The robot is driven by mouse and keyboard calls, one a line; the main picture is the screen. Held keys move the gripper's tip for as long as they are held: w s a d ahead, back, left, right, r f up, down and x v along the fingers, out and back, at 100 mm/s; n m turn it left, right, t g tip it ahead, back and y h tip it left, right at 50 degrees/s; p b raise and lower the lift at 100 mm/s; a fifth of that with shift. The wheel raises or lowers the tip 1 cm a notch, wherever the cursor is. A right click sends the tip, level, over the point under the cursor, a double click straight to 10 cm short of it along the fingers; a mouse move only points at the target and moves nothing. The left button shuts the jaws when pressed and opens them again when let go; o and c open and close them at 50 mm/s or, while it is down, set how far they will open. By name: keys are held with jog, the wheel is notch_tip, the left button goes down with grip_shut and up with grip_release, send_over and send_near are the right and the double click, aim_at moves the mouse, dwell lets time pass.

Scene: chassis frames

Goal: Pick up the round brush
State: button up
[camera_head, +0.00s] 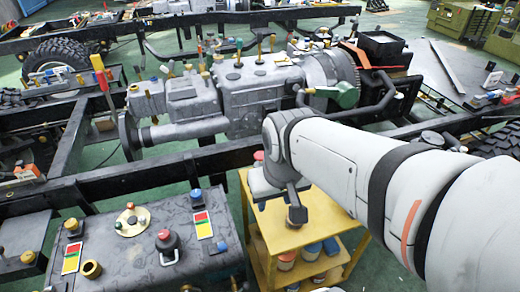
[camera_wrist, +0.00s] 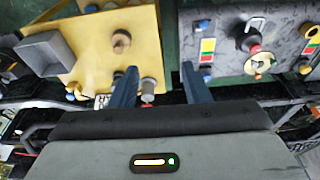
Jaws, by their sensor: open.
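My gripper (camera_head: 282,192) hangs over the yellow cart (camera_head: 325,222) in the head view, its fingers pointing down. In the wrist view my gripper (camera_wrist: 159,68) shows two dark blue fingers spread apart with nothing held between them. A brown round piece with a knob (camera_wrist: 121,40), which may be the round brush, stands on the yellow top in the wrist view, beyond and left of the fingers. A grey cylinder (camera_wrist: 148,86) shows close to the left finger.
A dark workbench (camera_head: 130,255) with knobs, coloured cards and a dark red-topped piece stands at the lower left. A black chassis frame (camera_head: 215,158) with a grey engine (camera_head: 260,90) lies behind the cart.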

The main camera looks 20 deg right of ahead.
jog(key=o, duration=0.6)
jog(key=w+d+f+m, duration=0.1)
jog(key=w, duration=0.1)
jog(key=w+d+f+m, duration=0.1)
jog(key=f+m, duration=0.1)
jog(key=w+d+f+m+g, duration=0.1)
jog(key=w+d+f, duration=0.1)
jog(key=shift+w+f+m+b, duration=0.25)
jog(key=shift+w+m+b, duration=0.05)
jog(key=shift+m+b, duration=0.1)
jog(key=shift+o, duration=0.6)
jog(key=w+d+f+m+g, duration=0.1)
jog(key=w+d+f+m, duration=0.3)
jog(key=f, duration=0.4)
jog(key=shift+w+d+m, duration=0.3)
jog(key=shift+d+m, duration=0.1)
jog(key=shift+m, duration=0.4)
jog(key=d+f+m, duration=0.1)
jog(key=f, duration=0.1)
jog(key=w+d+f+m, duration=0.1)
jog(key=f, duration=0.1)
jog(key=d+f+m+b, duration=0.1)
jog(key=f+m, duration=0.1)
jog(key=f, duration=0.1)
jog(key=shift+w+d+f+g, duration=0.1)
jog(key=shift+w+d+g, duration=0.2)
jog(key=shift+d, duration=0.05)
jog(key=shift+w+f, duration=0.1)
jog(key=shift+f, duration=3.95)
